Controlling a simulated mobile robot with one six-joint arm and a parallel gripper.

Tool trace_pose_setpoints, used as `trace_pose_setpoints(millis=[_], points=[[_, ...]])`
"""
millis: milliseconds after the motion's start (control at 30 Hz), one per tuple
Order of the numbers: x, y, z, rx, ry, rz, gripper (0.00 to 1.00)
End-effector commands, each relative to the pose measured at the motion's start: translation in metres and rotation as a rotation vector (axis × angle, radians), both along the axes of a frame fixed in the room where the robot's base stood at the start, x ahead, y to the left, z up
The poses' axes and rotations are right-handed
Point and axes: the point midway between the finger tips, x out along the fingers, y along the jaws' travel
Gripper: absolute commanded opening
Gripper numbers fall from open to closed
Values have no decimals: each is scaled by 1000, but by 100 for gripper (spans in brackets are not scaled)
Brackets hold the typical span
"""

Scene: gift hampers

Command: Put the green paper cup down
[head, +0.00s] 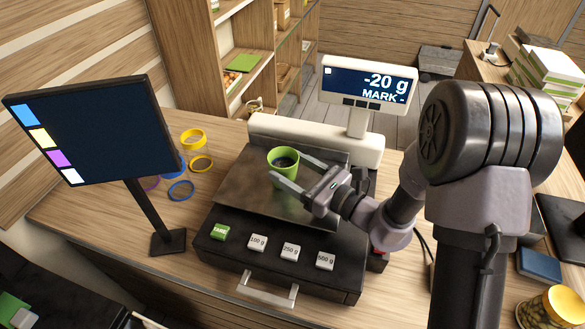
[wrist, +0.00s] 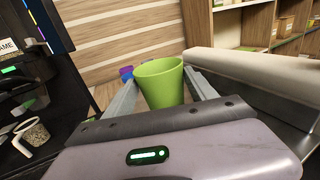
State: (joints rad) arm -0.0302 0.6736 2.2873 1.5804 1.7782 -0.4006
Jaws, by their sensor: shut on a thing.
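The green paper cup (head: 279,180) is upright between the two fingers of my gripper (head: 288,167), over the scale's dark metal pan (head: 240,188). Something dark shows inside the cup. My gripper is shut on the cup, with one finger on each side; the wrist view also shows the cup (wrist: 160,86) between the fingers. I cannot tell whether the cup's base touches the pan. The scale's display (head: 369,82) reads -20 g and MARK.
A drawer unit with a green TARE button (head: 220,232) and several weight buttons stands in front of the pan. A monitor (head: 95,125) stands at left, near coloured rings (head: 181,190). The scale's white housing (head: 310,139) rises behind the pan. The pan's left part is bare.

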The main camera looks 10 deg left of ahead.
Motion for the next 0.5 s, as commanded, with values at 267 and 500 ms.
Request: trace_pose_setpoints(millis=[267, 500], points=[[0, 0, -1, 0, 0, 0, 88], [-1, -2, 5, 0, 0, -1, 88]])
